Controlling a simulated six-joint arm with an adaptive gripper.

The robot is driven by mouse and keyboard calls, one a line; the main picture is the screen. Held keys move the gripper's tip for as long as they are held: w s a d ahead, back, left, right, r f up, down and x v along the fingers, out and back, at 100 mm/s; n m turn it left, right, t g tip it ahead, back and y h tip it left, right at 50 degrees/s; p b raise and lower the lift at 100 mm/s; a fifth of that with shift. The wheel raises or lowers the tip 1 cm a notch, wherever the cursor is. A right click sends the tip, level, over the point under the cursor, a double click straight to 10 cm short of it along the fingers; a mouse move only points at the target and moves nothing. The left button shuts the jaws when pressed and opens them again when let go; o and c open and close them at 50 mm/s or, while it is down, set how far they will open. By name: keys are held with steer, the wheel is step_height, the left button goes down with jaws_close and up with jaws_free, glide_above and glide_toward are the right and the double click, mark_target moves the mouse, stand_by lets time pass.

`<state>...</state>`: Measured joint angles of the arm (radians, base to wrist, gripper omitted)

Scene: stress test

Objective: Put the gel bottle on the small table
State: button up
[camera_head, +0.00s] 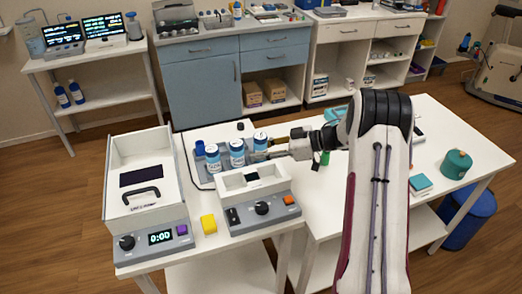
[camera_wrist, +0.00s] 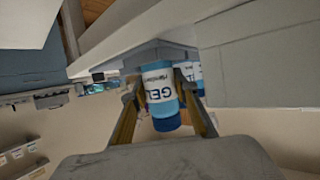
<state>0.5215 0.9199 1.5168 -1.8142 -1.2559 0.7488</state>
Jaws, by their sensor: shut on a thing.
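The gel bottle (camera_head: 260,141), white and blue, is the rightmost of three similar bottles in the head view. My gripper (camera_head: 265,155) reaches it from the right and is shut on it.
A white box device with a timer (camera_head: 150,240), a yellow block (camera_head: 208,223) and a grey device with a knob (camera_head: 262,208) stand in front of the bottles. A teal jar (camera_head: 456,164) stands at right.

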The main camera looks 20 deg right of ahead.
steer(key=shift+f, duration=0.35)
stand_by(0.3)
steer(key=o, duration=1.2)
steer(key=shift+o, duration=0.8)
steer(key=shift+f, duration=0.1)
steer(key=shift+s+a, duration=0.1)
steer(key=shift+s, duration=0.05)
steer(key=v, duration=1.2)
steer(key=shift+w+d, duration=0.25)
steer(key=shift+w, duration=0.1)
